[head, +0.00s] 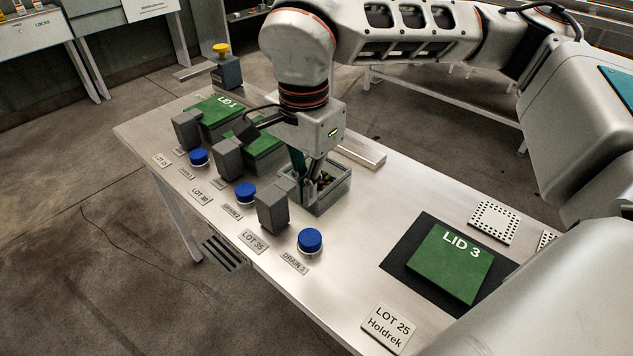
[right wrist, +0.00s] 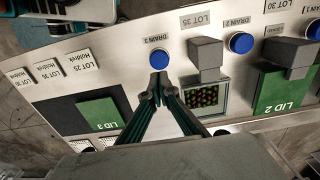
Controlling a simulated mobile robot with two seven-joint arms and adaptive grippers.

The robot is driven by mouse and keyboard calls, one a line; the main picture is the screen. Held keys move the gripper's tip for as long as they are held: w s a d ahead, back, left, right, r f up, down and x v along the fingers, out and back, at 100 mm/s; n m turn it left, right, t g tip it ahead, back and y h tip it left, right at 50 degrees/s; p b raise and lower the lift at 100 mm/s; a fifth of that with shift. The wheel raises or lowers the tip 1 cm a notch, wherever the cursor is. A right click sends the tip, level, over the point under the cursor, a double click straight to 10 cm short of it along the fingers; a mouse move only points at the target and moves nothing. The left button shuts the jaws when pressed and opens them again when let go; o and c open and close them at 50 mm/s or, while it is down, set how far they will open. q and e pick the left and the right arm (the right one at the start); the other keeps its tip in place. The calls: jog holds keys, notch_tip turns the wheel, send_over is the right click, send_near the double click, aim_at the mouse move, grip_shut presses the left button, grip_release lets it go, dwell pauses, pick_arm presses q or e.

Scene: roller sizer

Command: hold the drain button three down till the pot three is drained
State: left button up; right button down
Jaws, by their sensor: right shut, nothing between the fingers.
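Drain button three is a blue round cap (head: 310,239) beside the label DRAIN 3; it also shows in the right wrist view (right wrist: 158,59). Nothing covers it and it looks up. Pot three is an open grey box (head: 331,197) behind a grey block; small red and green pieces show inside it in the right wrist view (right wrist: 206,96). My left gripper is not in view.
A green lid marked LID 3 (head: 449,264) lies on a black mat (head: 402,262). A grey block (head: 273,207) stands between the button and the second blue button (head: 245,192). A LOT 25 plate (head: 389,329) lies near the front edge. The metal around button three is clear.

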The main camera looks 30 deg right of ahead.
jog(key=shift+r, duration=1.15)
